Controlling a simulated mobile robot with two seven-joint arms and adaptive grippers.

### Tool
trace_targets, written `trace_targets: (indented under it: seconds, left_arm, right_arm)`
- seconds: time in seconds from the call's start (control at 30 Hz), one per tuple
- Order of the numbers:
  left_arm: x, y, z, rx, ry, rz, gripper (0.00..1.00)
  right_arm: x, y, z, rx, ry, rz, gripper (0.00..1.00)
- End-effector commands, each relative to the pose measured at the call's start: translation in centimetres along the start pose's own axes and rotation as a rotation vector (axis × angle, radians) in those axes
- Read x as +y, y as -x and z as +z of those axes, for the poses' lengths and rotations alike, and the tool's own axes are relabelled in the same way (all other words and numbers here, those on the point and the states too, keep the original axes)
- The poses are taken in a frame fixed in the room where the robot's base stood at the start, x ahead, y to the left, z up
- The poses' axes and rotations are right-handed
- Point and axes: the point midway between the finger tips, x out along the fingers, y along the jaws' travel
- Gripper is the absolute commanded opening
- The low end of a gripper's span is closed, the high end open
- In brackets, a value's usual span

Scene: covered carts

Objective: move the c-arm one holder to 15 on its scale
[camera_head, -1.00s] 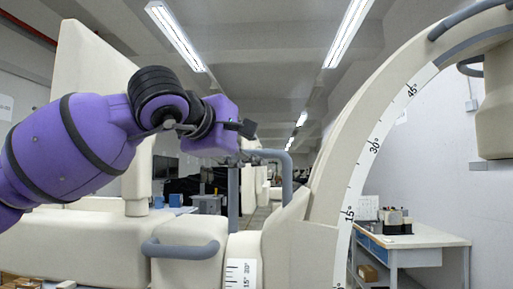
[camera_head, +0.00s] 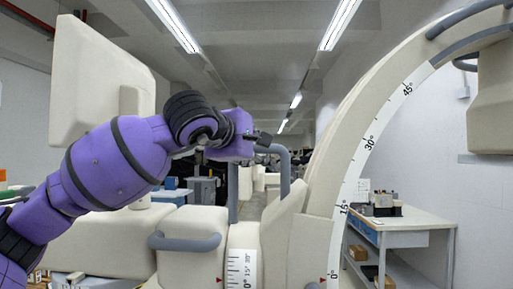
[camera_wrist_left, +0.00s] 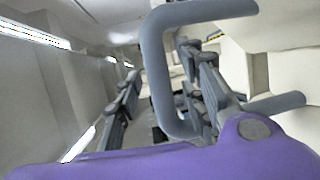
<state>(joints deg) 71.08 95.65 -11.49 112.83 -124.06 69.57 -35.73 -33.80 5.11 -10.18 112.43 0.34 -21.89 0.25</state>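The c-arm (camera_head: 345,130) is a large cream arc with a degree scale in the head view; a red mark sits by its 0. Its cream holder (camera_head: 190,256) is at the lower middle, with a grey side handle (camera_head: 185,242) and a white scale strip (camera_head: 242,268). A red mark stands near the strip's 0. A grey looped handle (camera_head: 284,170) rises behind the holder and is large in the left wrist view (camera_wrist_left: 155,75). My left gripper (camera_head: 264,140) is at the loop's top left. Its fingers (camera_wrist_left: 165,100) are apart, on either side of the bar; contact is unclear.
A cream panel (camera_head: 95,75) stands at the left. A white worktable (camera_head: 415,222) with small items is at the right, beyond the arc. A clear aisle runs back through the middle. Small boxes lie at the lower left.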

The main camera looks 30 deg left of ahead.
Motion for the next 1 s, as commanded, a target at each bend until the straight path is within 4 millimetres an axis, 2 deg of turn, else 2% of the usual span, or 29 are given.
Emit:
trace_targets:
  seconds: [0.33, 0.6, 0.63, 1.0]
  left_arm:
    - [-0.03, -0.19, 0.01, 0.0, 0.0, -0.001, 0.37]
    - [-0.02, -0.17, 0.01, 0.0, 0.0, -0.001, 0.02]
    - [-0.02, -0.17, 0.01, 0.0, 0.0, -0.001, 0.0]
    - [-0.11, -0.31, -0.02, 0.0, 0.0, 0.002, 0.0]
  right_arm:
    - [0.1, 0.03, 0.13, -0.002, -0.002, 0.002, 0.0]
    - [0.03, 0.03, -0.11, 0.002, -0.008, 0.004, 0.0]
    - [0.01, 0.03, -0.16, 0.003, -0.009, 0.004, 0.0]
    - [0.0, 0.02, -0.11, 0.003, -0.01, 0.005, 0.0]
